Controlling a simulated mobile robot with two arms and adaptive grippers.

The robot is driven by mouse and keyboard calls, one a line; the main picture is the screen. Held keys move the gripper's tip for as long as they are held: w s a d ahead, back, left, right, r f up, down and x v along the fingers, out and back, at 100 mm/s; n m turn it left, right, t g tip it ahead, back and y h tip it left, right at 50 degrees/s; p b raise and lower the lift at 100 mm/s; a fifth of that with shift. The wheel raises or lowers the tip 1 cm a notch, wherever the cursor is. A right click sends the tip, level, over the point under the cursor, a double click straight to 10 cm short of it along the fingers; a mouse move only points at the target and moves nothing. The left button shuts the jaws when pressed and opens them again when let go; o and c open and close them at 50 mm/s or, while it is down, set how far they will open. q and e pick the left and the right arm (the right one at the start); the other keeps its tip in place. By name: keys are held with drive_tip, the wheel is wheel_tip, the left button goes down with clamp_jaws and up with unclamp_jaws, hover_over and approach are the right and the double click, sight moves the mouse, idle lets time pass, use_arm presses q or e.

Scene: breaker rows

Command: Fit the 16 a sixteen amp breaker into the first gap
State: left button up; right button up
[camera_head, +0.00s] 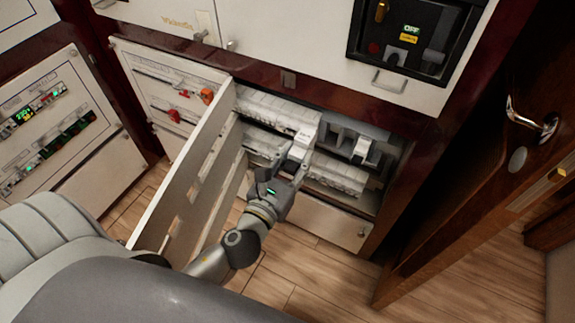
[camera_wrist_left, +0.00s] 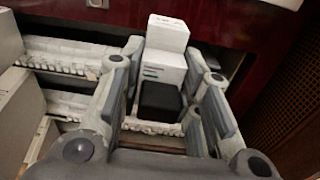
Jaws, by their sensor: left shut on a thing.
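My left gripper (camera_head: 301,151) is at the open cabinet, in front of the breaker rows. It is shut on a white breaker (camera_head: 306,132), held upright near the right end of the upper row (camera_head: 265,106). In the left wrist view the breaker (camera_wrist_left: 164,66) sits between the two fingers (camera_wrist_left: 165,85), with a black block-like part below it. Its rating cannot be read. A darker gap (camera_head: 336,135) shows in the upper row, right of the held breaker. Whether the breaker touches the rail cannot be told. My right gripper is not in view.
A lower breaker row (camera_head: 338,174) runs below. An open slotted cover panel (camera_head: 190,170) stands left of my left arm. A panel with an OFF display (camera_head: 412,30) is above. A wooden door (camera_head: 475,180) stands at right. The wooden floor (camera_head: 320,270) is clear.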

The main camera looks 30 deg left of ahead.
use_arm(q)
drive_tip(key=w+d+f+b, duration=0.1)
drive_tip(key=w+f+b, duration=0.7)
drive_tip(key=f, duration=0.5)
drive_tip(key=shift+h+b, duration=0.3)
drive_tip(key=shift+b, duration=0.95)
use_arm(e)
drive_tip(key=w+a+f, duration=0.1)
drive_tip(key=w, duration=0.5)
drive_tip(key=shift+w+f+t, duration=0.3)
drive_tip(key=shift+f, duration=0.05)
use_arm(q)
drive_tip(key=shift+s, duration=0.1)
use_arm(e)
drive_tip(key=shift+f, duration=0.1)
use_arm(q)
drive_tip(key=w+p, duration=0.1)
drive_tip(key=w, duration=0.5)
drive_tip(key=shift+d, duration=0.15)
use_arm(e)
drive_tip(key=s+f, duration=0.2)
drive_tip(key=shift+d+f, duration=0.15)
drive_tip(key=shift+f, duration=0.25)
use_arm(q)
drive_tip(key=shift+s, duration=0.1)
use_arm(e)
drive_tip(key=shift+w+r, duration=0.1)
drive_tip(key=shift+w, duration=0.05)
